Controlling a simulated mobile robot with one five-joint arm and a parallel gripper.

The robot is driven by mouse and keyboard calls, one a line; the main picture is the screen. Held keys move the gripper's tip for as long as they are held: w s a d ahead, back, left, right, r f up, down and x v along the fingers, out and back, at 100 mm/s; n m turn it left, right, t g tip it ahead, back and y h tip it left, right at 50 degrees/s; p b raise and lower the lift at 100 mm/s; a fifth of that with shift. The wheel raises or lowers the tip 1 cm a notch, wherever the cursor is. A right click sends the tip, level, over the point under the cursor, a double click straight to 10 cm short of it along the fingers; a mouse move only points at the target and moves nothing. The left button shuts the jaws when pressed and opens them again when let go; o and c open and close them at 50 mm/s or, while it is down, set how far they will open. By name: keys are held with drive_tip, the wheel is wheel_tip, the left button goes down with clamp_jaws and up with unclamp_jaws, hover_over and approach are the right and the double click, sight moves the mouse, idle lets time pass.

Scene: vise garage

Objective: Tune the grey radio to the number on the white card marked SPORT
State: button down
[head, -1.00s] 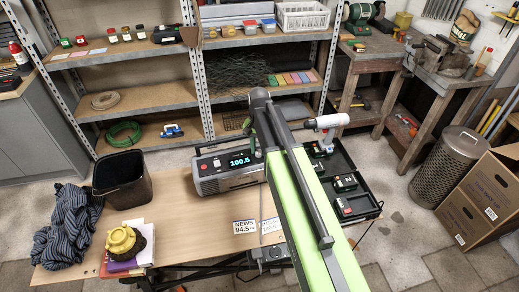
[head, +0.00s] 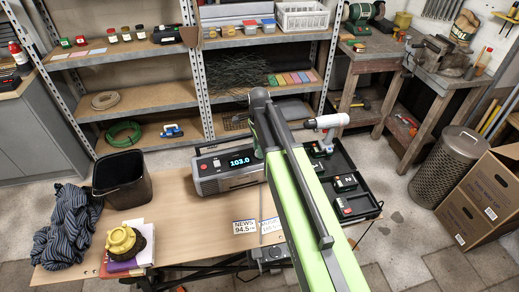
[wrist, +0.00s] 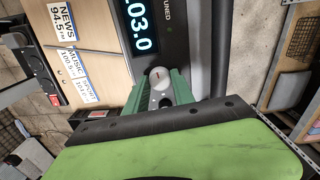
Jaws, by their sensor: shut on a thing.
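The grey radio (head: 222,185) stands on the wooden table in the head view. Its lit display (head: 240,161) reads 103.0; the wrist view shows part of the display (wrist: 141,30). My gripper (wrist: 158,87) is shut on the round tuning knob (wrist: 160,75), one green finger on each side. In the head view my arm hides the knob. The white card marked SPORT (wrist: 85,90) lies beside the NEWS card (wrist: 64,20) and the MUSIC card (wrist: 74,63) in the wrist view. Its number is too small to read surely. My arm hides it in the head view.
A black tray (head: 372,207) with several green-and-black items and a drill (head: 328,125) is right of my arm. A black bin (head: 122,180), a striped cloth (head: 68,225) and a yellow object (head: 122,241) are on the left. Bare tabletop (head: 190,215) lies before the radio.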

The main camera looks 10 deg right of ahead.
drive_tip(key=shift+m, duration=1.5)
drive_tip(key=c, duration=1.1)
unclamp_jaws()
drive_tip(key=shift+o, duration=0.2)
drive_tip(key=shift+r, duration=0.1)
wheel_tip(320, 180, up, 17)
drive_tip(key=p, duration=1.7)
